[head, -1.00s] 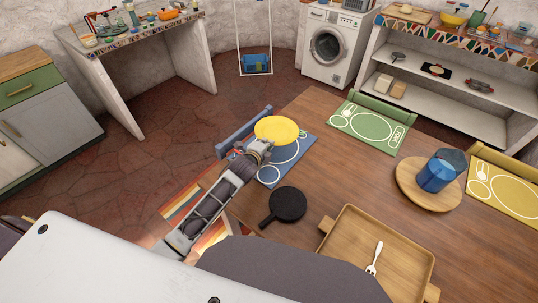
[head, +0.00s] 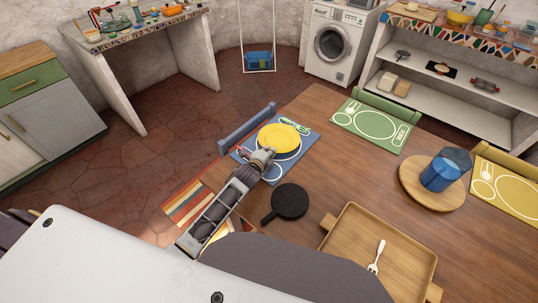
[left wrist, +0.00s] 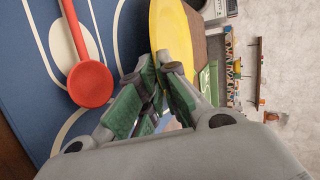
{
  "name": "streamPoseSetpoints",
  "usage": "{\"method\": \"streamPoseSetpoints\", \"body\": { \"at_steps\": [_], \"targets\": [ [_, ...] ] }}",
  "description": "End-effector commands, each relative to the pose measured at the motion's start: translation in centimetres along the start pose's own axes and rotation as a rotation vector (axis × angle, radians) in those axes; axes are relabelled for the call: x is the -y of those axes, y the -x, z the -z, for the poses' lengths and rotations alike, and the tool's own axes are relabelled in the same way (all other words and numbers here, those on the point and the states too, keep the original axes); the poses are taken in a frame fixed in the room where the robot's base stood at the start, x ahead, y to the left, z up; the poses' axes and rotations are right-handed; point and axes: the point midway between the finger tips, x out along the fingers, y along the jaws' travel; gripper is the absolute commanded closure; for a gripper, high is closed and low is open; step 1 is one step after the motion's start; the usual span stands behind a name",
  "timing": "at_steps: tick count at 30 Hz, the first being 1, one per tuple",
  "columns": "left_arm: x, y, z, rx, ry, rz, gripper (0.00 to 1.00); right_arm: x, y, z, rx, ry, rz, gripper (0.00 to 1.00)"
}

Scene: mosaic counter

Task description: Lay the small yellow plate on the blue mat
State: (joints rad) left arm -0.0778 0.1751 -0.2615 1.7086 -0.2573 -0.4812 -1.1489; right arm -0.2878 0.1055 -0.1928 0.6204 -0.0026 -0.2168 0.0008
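The small yellow plate (head: 278,138) is over the back part of the blue mat (head: 287,172) in the head view. My left gripper (head: 264,156) is at the plate's near edge. In the left wrist view the green-padded fingers (left wrist: 160,68) are closed on the rim of the yellow plate (left wrist: 178,28), with the mat (left wrist: 25,70) close beside it. I cannot tell whether the plate touches the mat. A red spoon (left wrist: 91,84) lies on the mat's printed spoon outline. My right gripper is out of view.
A black pan (head: 290,201) lies just right of my left arm. A wooden tray (head: 340,225) holding a white fork (head: 376,256) is at the front. A green mat (head: 370,127) and a round board with a blue jug (head: 440,172) are to the right.

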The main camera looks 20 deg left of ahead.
Motion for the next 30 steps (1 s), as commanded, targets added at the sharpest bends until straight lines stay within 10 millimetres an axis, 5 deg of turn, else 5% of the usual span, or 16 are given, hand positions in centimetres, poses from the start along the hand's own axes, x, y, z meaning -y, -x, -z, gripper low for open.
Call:
{"method": "streamPoseSetpoints", "body": {
  "at_steps": [12,15,30],
  "targets": [
    [-1.4,-0.6,0.0,0.000,-0.001,0.000,1.00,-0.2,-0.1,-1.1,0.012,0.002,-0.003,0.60],
    [-1.5,-0.6,0.0,0.000,-0.001,-0.002,0.86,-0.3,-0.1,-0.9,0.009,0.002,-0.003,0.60],
    [-1.4,-0.2,0.0,0.000,-0.001,0.000,0.86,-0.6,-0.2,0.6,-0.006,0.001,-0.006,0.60]
  ]
}}
